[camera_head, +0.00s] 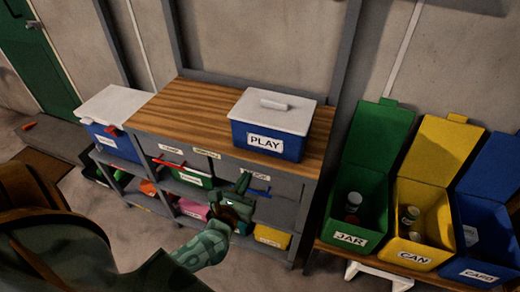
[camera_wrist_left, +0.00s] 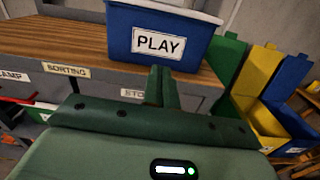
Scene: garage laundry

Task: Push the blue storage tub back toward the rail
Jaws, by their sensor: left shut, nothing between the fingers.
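The blue storage tub (camera_head: 265,134) with a white lid and a PLAY label stands upright on the wooden bench top (camera_head: 180,108), towards its right end. In the left wrist view the tub (camera_wrist_left: 120,35) is straight ahead, its label facing me. A grey rail (camera_head: 213,78) runs along the back of the bench. My left gripper (camera_head: 243,182) is in front of the bench, below the tub in the head view. In the wrist view its fingers (camera_wrist_left: 161,86) are together and empty, overlapping the tub's lower edge; I cannot tell whether they touch. My right gripper is not in view.
A second blue tub with a white lid (camera_head: 118,140) stands left of the bench. Green (camera_head: 350,190), yellow (camera_head: 425,200) and blue (camera_head: 485,225) open-lidded bins stand at the right. Shelves with coloured bins are under the bench. The left bench top is clear.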

